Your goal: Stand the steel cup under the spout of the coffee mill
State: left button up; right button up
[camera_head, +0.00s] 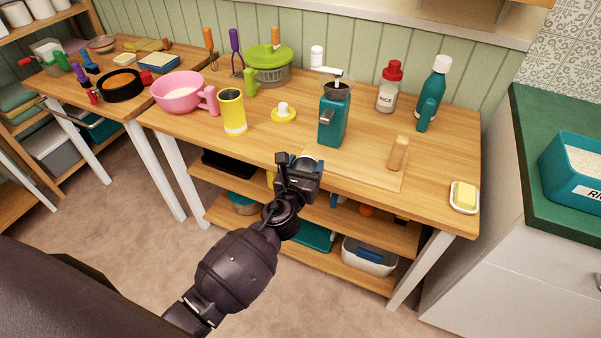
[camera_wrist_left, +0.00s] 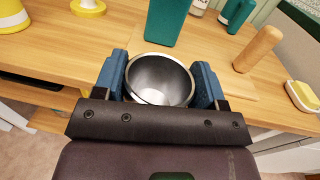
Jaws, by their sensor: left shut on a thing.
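The steel cup (camera_wrist_left: 158,75) sits between the blue finger pads of my left gripper (camera_wrist_left: 160,86) in the left wrist view, its open round mouth facing the camera. In the head view my left gripper (camera_head: 300,165) is at the front edge of the table, just in front and left of the coffee mill, and mostly hides the cup. The coffee mill (camera_head: 332,122) is a teal box with a dark hopper and a crank on top. Its lower part shows beyond the cup in the wrist view (camera_wrist_left: 166,22). I cannot make out its spout clearly. The cup is apart from the mill.
A thin wooden board (camera_head: 372,180) lies before the mill, with a wooden peg-like piece (camera_head: 398,153) upright on its right.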

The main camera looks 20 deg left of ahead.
pick_arm(q)
jog(key=w, duration=0.3)
jog(key=w+b, duration=0.1)
jog(key=w, duration=0.1)
jog(key=shift+w+d+f, duration=0.1)
jog(key=shift+w+f, duration=0.1)
jog(key=shift+w, duration=0.2)
jog(key=shift+w+f+b, duration=0.1)
jog(key=shift+w+b, duration=0.2)
jog(key=shift+w, duration=0.9)
jog(key=shift+w+d+f+b, duration=0.1)
jog(key=shift+w+f+b, duration=0.1)
jog(key=shift+w, duration=0.4)
jog(key=shift+w+f+b, duration=0.1)
jog(key=shift+w+b, duration=0.1)
jog(key=shift+w, duration=1.05)
jog(key=shift+w+f+b, duration=0.1)
jog(key=shift+w+b, duration=0.3)
jog(key=shift+w, duration=0.15)
jog(key=shift+f+b, duration=0.4)
jog(key=shift+f, duration=0.1)
